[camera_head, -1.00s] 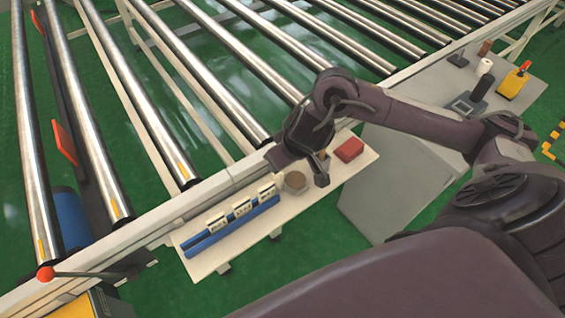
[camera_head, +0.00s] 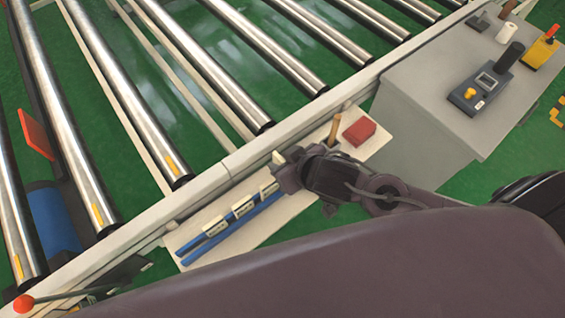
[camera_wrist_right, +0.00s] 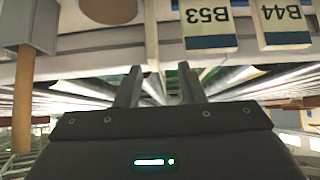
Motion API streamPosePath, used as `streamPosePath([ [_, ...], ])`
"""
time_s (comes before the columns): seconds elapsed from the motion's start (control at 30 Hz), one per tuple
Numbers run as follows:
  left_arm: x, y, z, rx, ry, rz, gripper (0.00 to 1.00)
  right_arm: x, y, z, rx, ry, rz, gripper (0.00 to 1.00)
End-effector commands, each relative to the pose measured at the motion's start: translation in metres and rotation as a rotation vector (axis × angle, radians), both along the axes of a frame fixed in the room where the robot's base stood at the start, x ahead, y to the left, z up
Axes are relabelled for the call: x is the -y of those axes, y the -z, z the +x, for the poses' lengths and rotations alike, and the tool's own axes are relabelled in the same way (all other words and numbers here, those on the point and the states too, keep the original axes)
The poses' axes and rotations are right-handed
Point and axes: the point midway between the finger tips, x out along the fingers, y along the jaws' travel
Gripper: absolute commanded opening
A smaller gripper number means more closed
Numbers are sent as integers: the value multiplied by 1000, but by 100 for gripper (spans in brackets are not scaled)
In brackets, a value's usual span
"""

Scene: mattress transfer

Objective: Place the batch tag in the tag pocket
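Pale batch tags stand in a blue rack (camera_head: 215,246) on a white shelf (camera_head: 190,265). The head view shows the left tag (camera_head: 215,226), middle tag (camera_head: 243,207) and right tag (camera_head: 268,188). In the right wrist view, the tags marked B53 (camera_wrist_right: 208,22) and B44 (camera_wrist_right: 283,20) show upside down beyond my fingers. My right gripper (camera_wrist_right: 159,82) has its fingers apart, with no tag clearly visible between them. In the head view it hangs over the shelf beside the rack's right end. I cannot make out a tag pocket. My left gripper is out of view.
A round wooden disc (camera_wrist_right: 110,8), a wooden-handled stamp (camera_head: 334,130) and a red block (camera_head: 358,131) share the shelf. The conveyor's pale rail (camera_head: 230,165) runs behind it. A grey cabinet (camera_head: 425,125) with devices on top stands right.

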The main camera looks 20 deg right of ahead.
Motion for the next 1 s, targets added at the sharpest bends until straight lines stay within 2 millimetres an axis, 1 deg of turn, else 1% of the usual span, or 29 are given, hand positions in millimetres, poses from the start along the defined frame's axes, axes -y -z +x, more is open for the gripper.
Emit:
streamPosePath([
  [0.13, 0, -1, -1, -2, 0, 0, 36, -1, 14, 12, -1, 1, -1, 35],
  [0.3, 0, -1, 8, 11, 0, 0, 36, -3, 35, 29, 1, -1, 1, 35],
  [0.47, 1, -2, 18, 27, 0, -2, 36, -6, 43, 36, 0, -1, 0, 35],
  [0.67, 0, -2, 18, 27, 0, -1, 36, -6, 43, 36, 0, -2, -1, 35],
  [0.93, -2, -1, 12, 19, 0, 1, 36, -5, 43, 36, 0, -2, -1, 1],
  [1.0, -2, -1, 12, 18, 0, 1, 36, -5, 43, 36, 0, -2, -1, 0],
])
